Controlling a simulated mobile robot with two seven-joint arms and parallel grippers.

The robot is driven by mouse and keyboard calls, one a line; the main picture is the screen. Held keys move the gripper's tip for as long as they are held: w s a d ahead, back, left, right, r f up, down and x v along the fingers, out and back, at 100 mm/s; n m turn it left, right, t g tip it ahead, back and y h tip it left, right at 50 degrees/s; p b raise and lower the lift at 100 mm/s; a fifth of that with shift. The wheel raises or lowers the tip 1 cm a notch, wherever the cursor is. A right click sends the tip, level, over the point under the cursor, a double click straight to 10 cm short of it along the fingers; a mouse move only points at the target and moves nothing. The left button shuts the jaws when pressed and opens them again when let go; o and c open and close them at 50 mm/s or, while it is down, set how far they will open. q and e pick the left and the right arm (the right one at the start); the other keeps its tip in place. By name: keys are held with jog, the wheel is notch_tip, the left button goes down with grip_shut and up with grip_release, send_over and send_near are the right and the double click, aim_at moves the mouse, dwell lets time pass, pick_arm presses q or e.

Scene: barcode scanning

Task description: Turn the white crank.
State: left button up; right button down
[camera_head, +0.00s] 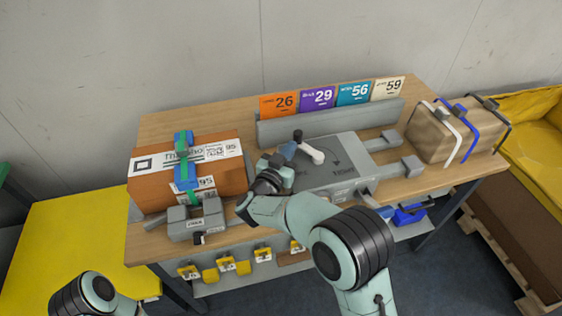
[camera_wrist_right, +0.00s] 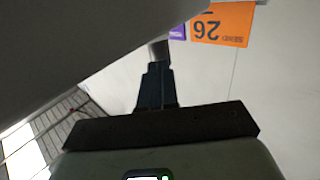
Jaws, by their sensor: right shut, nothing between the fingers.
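The white crank (camera_head: 312,153) sits on top of a grey box (camera_head: 335,180) in the middle of the table. It is a short white arm with a dark knob at its far left end. My right gripper (camera_head: 285,154) is just left of the crank, low over the box, and shut with nothing in it. In the right wrist view its dark fingers (camera_wrist_right: 157,80) are together, and a large grey surface fills the upper left. I cannot tell whether the fingers touch the crank. My left arm shows at the lower left, but its gripper is out of view.
A brown parcel (camera_head: 150,190) with green and blue straps stands left. A grey clamp-like block (camera_head: 182,230) lies before it. Numbered cards (camera_head: 317,98) stand in a grey holder (camera_head: 275,133) behind the box. A strapped brown bundle (camera_head: 430,135) is at right.

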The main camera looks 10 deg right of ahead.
aim_at(296, 138)
jog(key=shift+x, duration=0.9)
